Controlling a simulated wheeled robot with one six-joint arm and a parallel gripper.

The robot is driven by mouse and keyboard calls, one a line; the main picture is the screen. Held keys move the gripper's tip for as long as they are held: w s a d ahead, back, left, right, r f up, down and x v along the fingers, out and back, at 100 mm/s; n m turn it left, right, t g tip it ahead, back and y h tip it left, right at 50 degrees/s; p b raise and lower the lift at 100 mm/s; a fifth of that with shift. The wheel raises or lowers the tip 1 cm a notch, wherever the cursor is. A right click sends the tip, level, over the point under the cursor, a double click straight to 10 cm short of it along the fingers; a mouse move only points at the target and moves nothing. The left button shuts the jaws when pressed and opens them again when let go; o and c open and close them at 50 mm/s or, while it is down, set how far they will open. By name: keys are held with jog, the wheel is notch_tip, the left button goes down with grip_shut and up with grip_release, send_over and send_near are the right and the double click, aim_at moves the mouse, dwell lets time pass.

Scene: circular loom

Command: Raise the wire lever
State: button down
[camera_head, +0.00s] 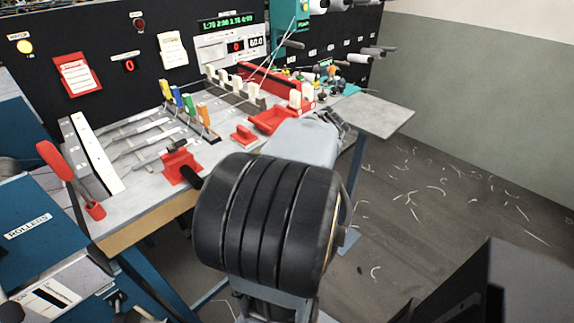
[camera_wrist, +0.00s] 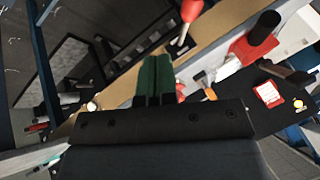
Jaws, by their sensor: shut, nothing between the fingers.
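No lever carries a readable "wire" label, so I cannot tell which is the wire lever. A red-handled lever (camera_head: 58,165) stands tilted at the left of the bench. Several upright levers with blue, yellow, green and orange grips (camera_head: 188,105) stand in a row mid-bench. A black handle (camera_head: 190,176) sticks out of a red bracket at the front edge. My gripper (camera_wrist: 155,62) shows with green fingers together, empty. In the wrist view a red-tipped lever (camera_wrist: 189,12) lies beyond the fingertips, apart from them. My arm hides part of the bench in the head view.
A black panel (camera_head: 110,45) with lamps and displays backs the grey bench (camera_head: 130,190). A red tray (camera_head: 272,120) lies mid-bench. A blue rollers unit (camera_head: 30,235) stands at the left front. The floor (camera_head: 440,210) at right is open, strewn with thin pale scraps.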

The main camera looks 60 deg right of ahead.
jog(key=shift+v, duration=0.85)
